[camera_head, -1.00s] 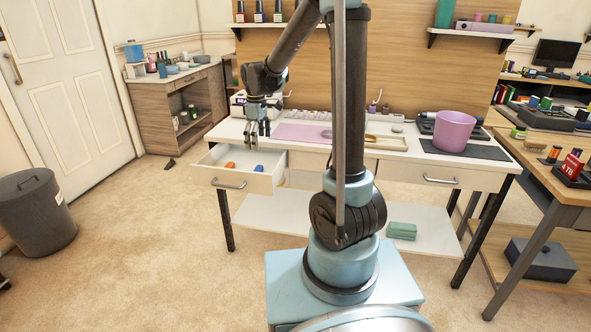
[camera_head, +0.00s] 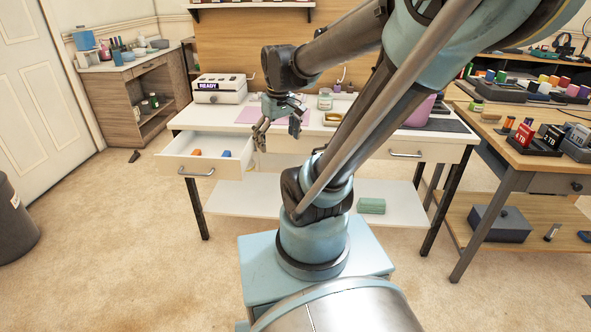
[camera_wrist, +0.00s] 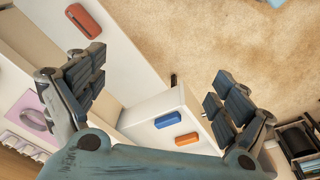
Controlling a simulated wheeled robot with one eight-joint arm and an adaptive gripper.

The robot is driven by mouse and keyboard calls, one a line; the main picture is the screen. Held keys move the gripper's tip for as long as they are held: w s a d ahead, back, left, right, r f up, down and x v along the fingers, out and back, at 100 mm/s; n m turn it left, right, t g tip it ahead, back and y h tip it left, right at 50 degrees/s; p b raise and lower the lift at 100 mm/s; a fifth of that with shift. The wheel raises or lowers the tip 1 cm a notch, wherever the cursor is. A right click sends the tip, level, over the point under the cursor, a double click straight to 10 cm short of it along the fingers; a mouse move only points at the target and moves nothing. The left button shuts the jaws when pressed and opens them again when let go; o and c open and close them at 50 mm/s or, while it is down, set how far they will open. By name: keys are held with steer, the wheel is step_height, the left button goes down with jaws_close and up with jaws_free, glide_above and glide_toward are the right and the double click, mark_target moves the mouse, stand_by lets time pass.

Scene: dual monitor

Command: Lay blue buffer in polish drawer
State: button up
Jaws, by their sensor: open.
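The blue buffer (camera_head: 227,154) lies in the open drawer (camera_head: 213,173) at the left of the white desk, to the right of an orange piece (camera_head: 196,153). In the wrist view the blue buffer (camera_wrist: 168,120) and the orange piece (camera_wrist: 187,139) lie close together on the drawer's white floor. My gripper (camera_head: 277,137) is open and empty, at the desk's front edge just right of the drawer. In the wrist view its spread fingers (camera_wrist: 158,80) are clear of both pieces.
A reddish-brown oblong (camera_wrist: 83,20) lies on a white surface in the wrist view. A pink mat (camera_head: 250,116) and a READY box (camera_head: 220,89) are on the desk. A green block (camera_head: 371,206) sits on the lower shelf. Carpet before the drawer is clear.

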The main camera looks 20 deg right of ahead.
steer(key=s+d+f+m, duration=0.3)
steer(key=s+f, duration=0.3)
steer(key=s, duration=0.3)
steer(key=shift+d+m+t, duration=0.25)
steer(key=shift+m+t, duration=0.05)
steer(key=shift+m, duration=0.4)
steer(key=shift+w+f, duration=0.15)
steer(key=shift+w, duration=0.2)
